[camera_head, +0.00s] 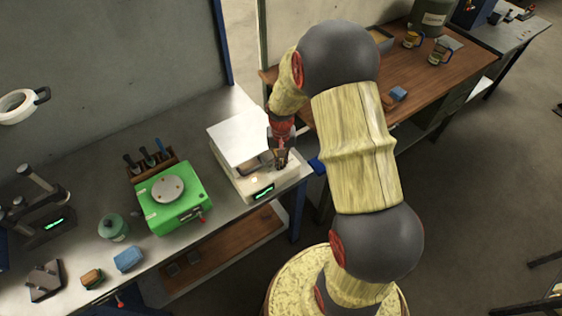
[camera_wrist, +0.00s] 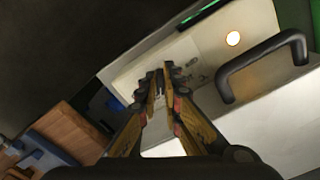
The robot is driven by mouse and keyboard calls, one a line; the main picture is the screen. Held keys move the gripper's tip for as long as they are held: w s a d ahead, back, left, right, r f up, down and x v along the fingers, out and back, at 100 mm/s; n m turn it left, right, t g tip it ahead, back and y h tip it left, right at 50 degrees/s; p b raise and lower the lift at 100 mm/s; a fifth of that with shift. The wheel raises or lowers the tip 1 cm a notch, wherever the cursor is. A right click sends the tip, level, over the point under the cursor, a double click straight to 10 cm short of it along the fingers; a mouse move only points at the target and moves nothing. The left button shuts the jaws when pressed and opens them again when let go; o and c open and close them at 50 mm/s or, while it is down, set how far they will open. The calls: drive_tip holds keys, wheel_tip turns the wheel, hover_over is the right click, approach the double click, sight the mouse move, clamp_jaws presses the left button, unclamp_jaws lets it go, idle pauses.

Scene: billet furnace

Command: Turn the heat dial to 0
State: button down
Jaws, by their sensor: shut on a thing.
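The billet furnace (camera_head: 238,139) is a cream-white box with a pale lid on the grey bench. A lit green display (camera_head: 264,191) is on its front; its digits are too small to read. My gripper (camera_head: 281,160) is over the furnace's right front part. In the wrist view my gripper's fingers (camera_wrist: 160,78) come together at the cream top panel, shut on the heat dial, which they almost wholly hide. I cannot read the dial's setting. A round glowing lamp (camera_wrist: 233,39) and the lid's black handle (camera_wrist: 262,62) show beside the fingers.
A green device (camera_head: 172,198) with a round plate stands left of the furnace, with a tool rack behind it. A blue sponge (camera_head: 128,259) and a teal pot (camera_head: 114,227) are farther left. A brown wooden table (camera_head: 455,70) stands at the upper right, behind my arm.

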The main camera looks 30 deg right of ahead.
drive_tip(key=n, duration=0.6)
drive_tip(key=shift+d, duration=0.15)
drive_tip(key=n, duration=0.5)
drive_tip(key=shift+d+n, duration=0.15)
drive_tip(key=shift+n, duration=0.25)
drive_tip(key=n, duration=0.5)
drive_tip(key=shift+w+d, duration=0.1)
drive_tip(key=n, duration=0.5)
drive_tip(key=shift+w, duration=0.15)
drive_tip(key=shift+n, duration=0.3)
drive_tip(key=c, duration=2)
unclamp_jaws()
drive_tip(key=shift+o, duration=0.2)
drive_tip(key=shift+r, duration=0.1)
